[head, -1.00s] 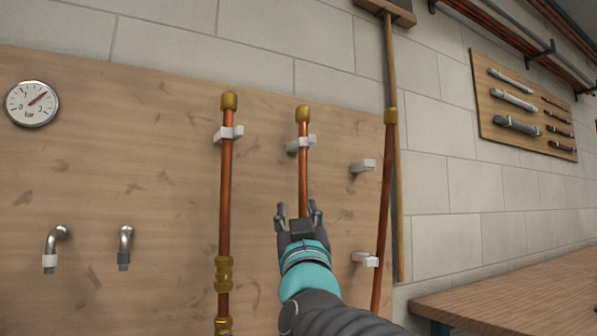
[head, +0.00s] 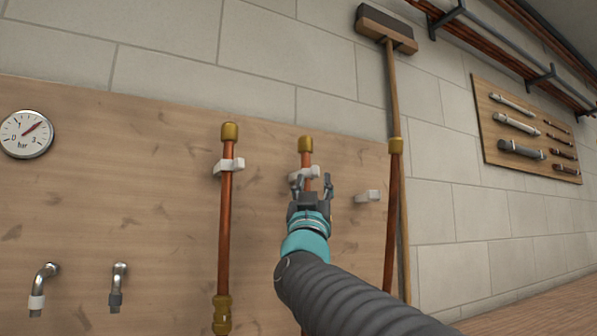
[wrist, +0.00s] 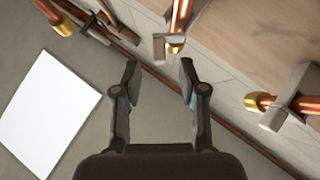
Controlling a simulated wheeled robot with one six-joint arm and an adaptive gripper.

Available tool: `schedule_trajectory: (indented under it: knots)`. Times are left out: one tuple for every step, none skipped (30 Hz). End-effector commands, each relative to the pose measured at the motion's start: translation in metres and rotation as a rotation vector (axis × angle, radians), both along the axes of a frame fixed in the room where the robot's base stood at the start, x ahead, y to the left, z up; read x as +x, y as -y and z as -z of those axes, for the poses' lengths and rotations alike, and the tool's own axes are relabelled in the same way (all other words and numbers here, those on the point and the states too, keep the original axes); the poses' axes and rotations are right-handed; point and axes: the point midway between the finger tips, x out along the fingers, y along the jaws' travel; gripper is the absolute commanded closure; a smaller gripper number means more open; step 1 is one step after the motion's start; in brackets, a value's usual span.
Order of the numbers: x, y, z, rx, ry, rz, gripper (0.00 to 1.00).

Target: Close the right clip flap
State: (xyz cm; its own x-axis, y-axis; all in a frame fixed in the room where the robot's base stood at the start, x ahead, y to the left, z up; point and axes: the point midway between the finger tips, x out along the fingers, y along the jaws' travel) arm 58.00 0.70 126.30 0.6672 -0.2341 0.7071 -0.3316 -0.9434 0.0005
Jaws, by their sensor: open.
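White clips are fixed to the wooden board. The middle clip (head: 296,174) is beside a copper pipe with a brass cap (head: 305,145). Farther right, another white clip (head: 368,196) has no pipe in it. My gripper (head: 312,184) is open and empty, just in front of the middle pipe and overlapping its clip in the head view. In the wrist view the open fingers (wrist: 160,73) show apart below the capped pipe (wrist: 175,47) and a pale clip part (wrist: 158,46). I cannot tell how the flaps stand.
A left copper pipe (head: 225,220) sits in its own clip (head: 229,166). A right pipe (head: 391,210) and a broom (head: 385,30) stand by the board's right edge. A gauge (head: 26,134) and two bent spouts (head: 43,285) are at left.

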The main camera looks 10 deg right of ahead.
Motion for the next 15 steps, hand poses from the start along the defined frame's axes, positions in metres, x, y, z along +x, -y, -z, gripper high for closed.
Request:
schedule_trajectory:
  knots:
    - [0.006, 0.003, -0.008, 0.000, 0.001, 0.003, 0.58]
    - [0.008, 0.004, -0.011, 0.000, 0.001, 0.003, 0.58]
    - [0.012, 0.004, -0.014, 0.000, 0.000, 0.001, 0.58]
    - [0.014, 0.005, -0.016, 0.000, -0.001, 0.001, 0.58]
    - [0.016, 0.006, -0.018, 0.000, 0.000, 0.001, 0.58]
    - [0.018, 0.007, -0.020, 0.000, 0.001, 0.001, 0.58]
    - [0.019, 0.007, -0.021, 0.000, 0.000, 0.001, 0.58]
    - [0.020, 0.008, -0.022, 0.000, 0.000, 0.001, 0.58]
    - [0.022, 0.008, -0.023, 0.000, 0.000, 0.001, 0.58]
    - [0.022, 0.009, -0.024, 0.000, 0.000, 0.001, 0.58]
    - [0.023, 0.009, -0.024, 0.000, 0.000, 0.001, 0.58]
    - [0.023, 0.009, -0.024, 0.001, 0.000, 0.001, 0.58]
    - [0.023, 0.009, -0.025, 0.001, 0.000, 0.001, 0.58]
    - [0.023, 0.009, -0.024, 0.001, 0.000, 0.001, 0.58]
    - [0.023, 0.009, -0.024, 0.001, 0.000, 0.001, 0.58]
